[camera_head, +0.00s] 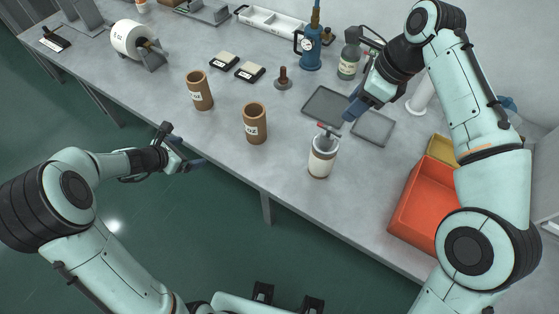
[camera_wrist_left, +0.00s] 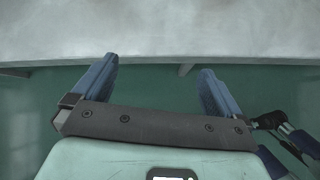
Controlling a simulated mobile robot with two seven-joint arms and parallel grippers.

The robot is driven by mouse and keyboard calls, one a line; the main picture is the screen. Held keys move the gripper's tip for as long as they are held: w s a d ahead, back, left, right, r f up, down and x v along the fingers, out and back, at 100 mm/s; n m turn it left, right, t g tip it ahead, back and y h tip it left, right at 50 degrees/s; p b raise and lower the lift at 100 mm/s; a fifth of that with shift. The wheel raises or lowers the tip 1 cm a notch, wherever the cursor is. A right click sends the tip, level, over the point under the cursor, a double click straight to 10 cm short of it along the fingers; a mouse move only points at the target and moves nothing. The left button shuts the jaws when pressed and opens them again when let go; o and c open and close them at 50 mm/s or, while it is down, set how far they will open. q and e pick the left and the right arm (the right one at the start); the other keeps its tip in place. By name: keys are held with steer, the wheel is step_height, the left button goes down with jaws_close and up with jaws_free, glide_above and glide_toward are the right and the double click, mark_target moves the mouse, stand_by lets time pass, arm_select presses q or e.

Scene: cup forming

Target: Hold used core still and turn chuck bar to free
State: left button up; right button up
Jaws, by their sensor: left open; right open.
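A white cylinder with brown bands (camera_head: 321,160), which looks like the used core, stands upright near the table's front edge. A small grey and red piece (camera_head: 327,130), perhaps the chuck bar, sticks out of its top. My right gripper (camera_head: 356,107) is open above and behind it, over the dark trays, apart from it. My left gripper (camera_head: 186,148) is open and empty, off the table's front edge at the left, far from the core. Its two blue fingers also show spread in the left wrist view (camera_wrist_left: 158,68), with nothing between them.
Two brown cores (camera_head: 200,92) (camera_head: 255,124) stand left of the white cylinder. Dark trays (camera_head: 373,128) lie behind it, and an orange bin (camera_head: 417,205) is at the right. A white roll (camera_head: 127,38) sits on a stand at the far left. The front middle strip is clear.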

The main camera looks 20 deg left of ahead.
arm_select(q)
steer(key=w+d+r+h, duration=0.1)
steer(key=d, duration=0.2)
steer(key=w+d+r+t+h, duration=0.1)
steer(key=d, duration=0.2)
steer(key=d+r+h, duration=0.1)
steer(key=d+r, duration=0.1)
steer(key=d, duration=0.1)
steer(key=shift+w+m, duration=0.4)
steer(key=d+m+h, duration=0.2)
steer(key=d+h, duration=0.1)
steer(key=d, duration=0.7)
steer(key=m+g+h, duration=0.2)
steer(key=h, duration=0.1)
glide_toward(313, 160)
steer(key=f, duration=0.1)
steer(key=x, duration=1.3)
steer(key=shift+w+a+f, duration=0.1)
steer(key=shift+w, duration=0.25)
steer(key=c, duration=1.1)
